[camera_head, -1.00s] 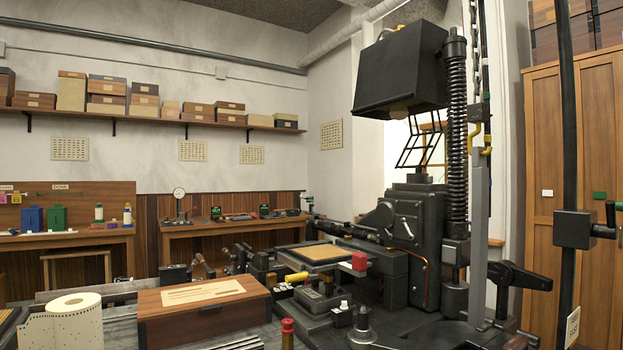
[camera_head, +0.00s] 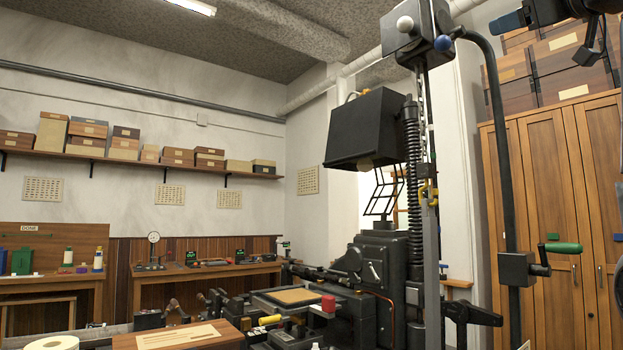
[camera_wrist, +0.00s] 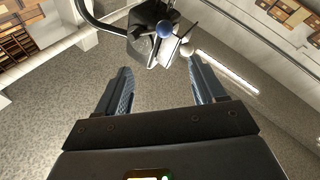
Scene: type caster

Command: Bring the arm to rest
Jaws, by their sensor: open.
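My gripper (camera_wrist: 160,65) is open and empty in the wrist view, its two blue-grey fingers wide apart against the speckled ceiling. Beyond the fingertips is a dark box with a blue ball and a white ball (camera_wrist: 164,30). In the head view, what looks like part of my gripper (camera_head: 508,22), with a bluish finger, shows at the top right edge, raised high. Most of my arm is out of view.
The black casting machine (camera_head: 380,265) stands at the centre right. Its post-top box (camera_head: 418,28) and curved pipe (camera_head: 491,110) rise near my gripper. Wooden cabinets (camera_head: 545,190) stand behind at right. A wooden box (camera_head: 180,336) is at the bottom. The upper left is free.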

